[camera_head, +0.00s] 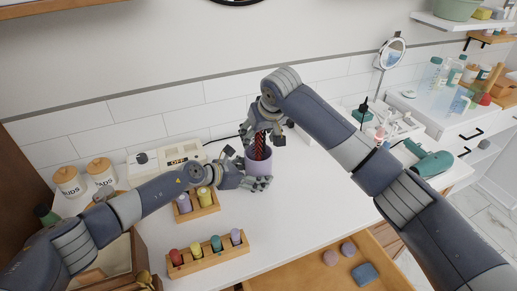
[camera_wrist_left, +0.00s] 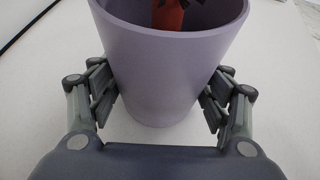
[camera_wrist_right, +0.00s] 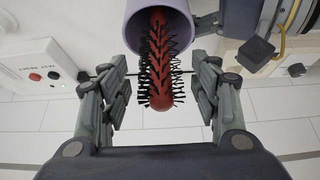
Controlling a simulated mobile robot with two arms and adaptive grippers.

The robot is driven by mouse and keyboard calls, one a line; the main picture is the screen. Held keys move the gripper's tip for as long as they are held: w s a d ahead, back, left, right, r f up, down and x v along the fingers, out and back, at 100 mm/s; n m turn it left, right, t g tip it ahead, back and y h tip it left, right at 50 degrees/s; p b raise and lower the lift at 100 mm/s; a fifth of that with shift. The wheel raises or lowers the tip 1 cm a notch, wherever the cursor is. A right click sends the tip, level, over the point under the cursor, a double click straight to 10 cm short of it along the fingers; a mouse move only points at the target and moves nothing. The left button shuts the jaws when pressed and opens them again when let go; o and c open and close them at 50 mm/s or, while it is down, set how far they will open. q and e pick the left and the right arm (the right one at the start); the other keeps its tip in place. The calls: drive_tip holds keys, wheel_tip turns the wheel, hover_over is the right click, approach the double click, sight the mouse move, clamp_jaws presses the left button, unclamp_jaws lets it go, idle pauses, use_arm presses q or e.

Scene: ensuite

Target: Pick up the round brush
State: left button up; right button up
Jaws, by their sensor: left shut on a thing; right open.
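The round brush, red with black bristles, stands in a purple cup (camera_head: 258,165) on the white counter. In the right wrist view the brush (camera_wrist_right: 159,62) sticks out of the cup (camera_wrist_right: 150,12), between the fingers of my right gripper (camera_wrist_right: 159,88), which is open and not touching it. In the head view my right gripper (camera_head: 264,128) is above the cup, around the brush (camera_head: 260,146). My left gripper (camera_head: 257,184) is shut on the cup from the side; the left wrist view shows its fingers on both cup walls (camera_wrist_left: 165,65). The brush's lower end is hidden in the cup.
Wooden racks of coloured bottles (camera_head: 208,253) stand in front of the cup. A white organizer (camera_head: 393,128) stands to the right. An open drawer (camera_head: 310,272) lies below the counter's front edge.

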use_arm(q)
drive_tip(key=shift+s+f, duration=0.1)
drive_tip(key=shift+f, duration=0.05)
use_arm(e)
drive_tip(key=c, duration=1.3)
wheel_tip(320, 180, up, 10)
use_arm(q)
drive_tip(key=o, duration=0.9)
use_arm(e)
drive_tip(key=shift+w, duration=0.1)
use_arm(q)
drive_tip(key=shift+a, duration=0.1)
